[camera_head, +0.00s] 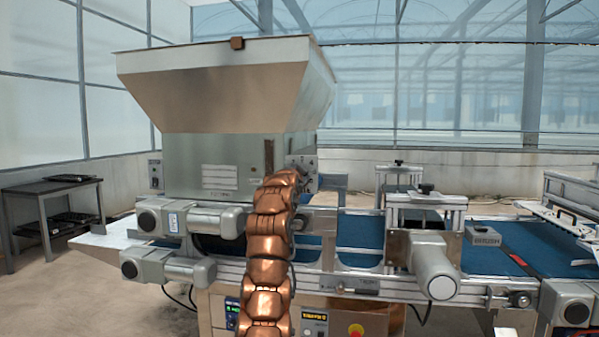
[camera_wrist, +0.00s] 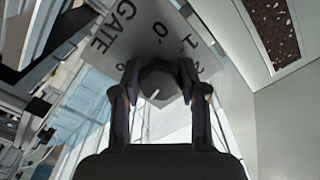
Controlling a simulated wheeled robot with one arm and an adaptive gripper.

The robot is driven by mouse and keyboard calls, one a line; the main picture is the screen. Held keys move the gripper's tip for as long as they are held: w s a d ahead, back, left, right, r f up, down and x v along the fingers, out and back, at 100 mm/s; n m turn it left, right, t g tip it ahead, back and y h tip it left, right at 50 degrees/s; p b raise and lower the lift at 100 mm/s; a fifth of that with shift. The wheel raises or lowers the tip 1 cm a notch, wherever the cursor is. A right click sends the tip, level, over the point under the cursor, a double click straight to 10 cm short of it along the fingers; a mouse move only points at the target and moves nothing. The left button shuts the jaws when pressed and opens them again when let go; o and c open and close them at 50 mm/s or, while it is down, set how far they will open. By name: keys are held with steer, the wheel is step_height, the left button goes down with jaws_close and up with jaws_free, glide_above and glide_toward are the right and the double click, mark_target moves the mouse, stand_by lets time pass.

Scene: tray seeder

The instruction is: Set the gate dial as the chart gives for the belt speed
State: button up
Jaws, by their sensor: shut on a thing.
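The gate dial's dark knob (camera_wrist: 157,84) shows in the wrist view, with a short white mark on its face. It sits on a grey plate (camera_wrist: 140,30) lettered GATE, with a few numerals around it, partly hidden by the knob and fingers. My gripper (camera_wrist: 160,92) is shut on the knob, one finger on each side. In the head view my copper arm hides the gripper and knob, near a small panel (camera_head: 303,162) on the hopper's right side. Pale labels (camera_head: 219,178) are on the hopper's front, too small to read. A lit amber display (camera_head: 314,317) is low on the machine, its reading unclear.
The metal hopper (camera_head: 225,95) stands above the blue belt (camera_head: 358,229). A brown-filled window (camera_wrist: 271,28) shows beside the dial in the wrist view. A roller unit (camera_head: 432,265) stands right of my arm. A dark side table (camera_head: 55,190) is at far left.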

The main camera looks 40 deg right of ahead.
steer(key=shift+m, duration=1.2)
steer(key=shift+p, duration=0.3)
steer(key=o, duration=1.1)
steer(key=shift+o, duration=0.2)
steer(key=shift+a, duration=0.1)
steer(key=v, duration=0.7)
steer(key=shift+s+a+r, duration=0.1)
steer(key=shift+a, duration=0.05)
